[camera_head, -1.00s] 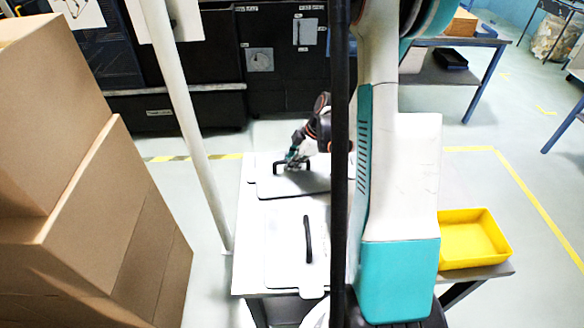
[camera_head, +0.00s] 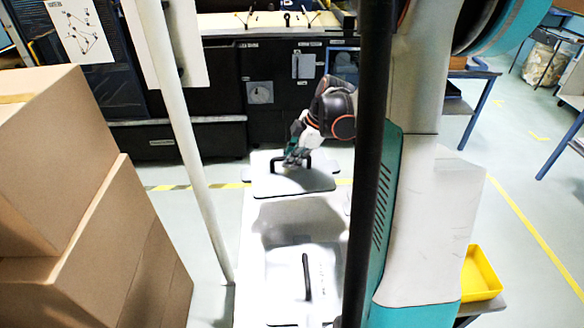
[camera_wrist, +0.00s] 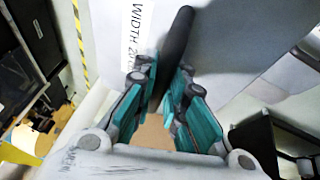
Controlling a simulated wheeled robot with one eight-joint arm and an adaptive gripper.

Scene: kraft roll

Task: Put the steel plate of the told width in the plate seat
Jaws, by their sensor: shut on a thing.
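My gripper (camera_head: 294,157) is shut on the black handle (camera_wrist: 178,38) of a grey steel plate (camera_head: 290,185). The plate hangs roughly level above the white table, with its shadow below. In the wrist view, the fingers (camera_wrist: 160,88) close on the handle from both sides, and the plate (camera_wrist: 235,40) carries a white label (camera_wrist: 137,28) reading "WIDTH 2", the rest hidden by a finger. A second plate (camera_head: 283,275) with a black bar handle (camera_head: 307,277) lies on the near part of the table. I cannot make out the plate seat.
The white table (camera_head: 258,225) is bare between the plates. A black machine (camera_head: 225,75) stands behind it. A pale post (camera_head: 178,130) rises at left, beside stacked cardboard boxes (camera_head: 75,240). A yellow bin (camera_head: 482,275) sits at right, partly hidden by my arm.

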